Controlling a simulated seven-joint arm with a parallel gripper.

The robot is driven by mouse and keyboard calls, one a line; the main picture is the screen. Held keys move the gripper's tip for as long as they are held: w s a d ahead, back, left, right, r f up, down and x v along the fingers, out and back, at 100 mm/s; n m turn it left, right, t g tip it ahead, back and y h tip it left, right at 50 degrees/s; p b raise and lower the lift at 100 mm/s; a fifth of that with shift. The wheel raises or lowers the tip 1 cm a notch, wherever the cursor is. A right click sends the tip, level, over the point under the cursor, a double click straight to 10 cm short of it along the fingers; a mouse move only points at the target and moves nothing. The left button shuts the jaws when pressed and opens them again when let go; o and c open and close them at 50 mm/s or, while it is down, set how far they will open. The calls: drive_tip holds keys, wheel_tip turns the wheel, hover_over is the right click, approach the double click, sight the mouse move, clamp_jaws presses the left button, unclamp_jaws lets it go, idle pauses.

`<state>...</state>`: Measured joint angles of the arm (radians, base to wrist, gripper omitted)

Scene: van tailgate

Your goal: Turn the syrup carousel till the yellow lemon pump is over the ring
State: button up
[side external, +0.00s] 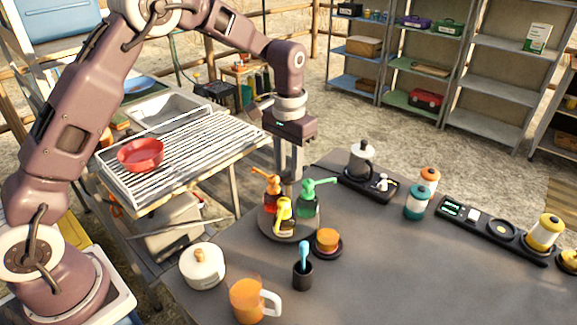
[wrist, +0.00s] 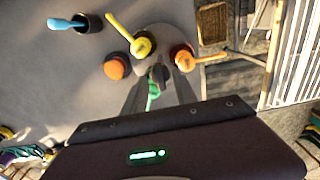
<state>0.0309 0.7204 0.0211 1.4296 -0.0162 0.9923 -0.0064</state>
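The syrup carousel (side external: 270,226) is a round grey turntable on the table. It bears an orange pump (side external: 272,190), a yellow lemon pump (side external: 284,212) at the front and a green pump (side external: 310,195) at the right. In the wrist view the yellow pump's (wrist: 142,45) spout points up and left, not over the orange-topped jar (wrist: 117,66). That jar stands on a dark round base (side external: 340,250) beside the carousel; I cannot tell whether this base is the ring. My gripper (side external: 290,176) points down over the carousel, fingers apart, around a dark central knob (wrist: 159,74); contact is unclear.
A dark cup (side external: 302,274) with a blue utensil, an orange mug (side external: 250,300) and a cream lidded pot (side external: 202,266) stand near the front. A black tray with a kettle (side external: 361,162) is behind. Open table lies at the right.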

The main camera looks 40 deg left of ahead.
drive_tip(key=shift+f, duration=0.35)
clamp_jaws()
drive_tip(key=shift+r, duration=0.1)
idle(1.1)
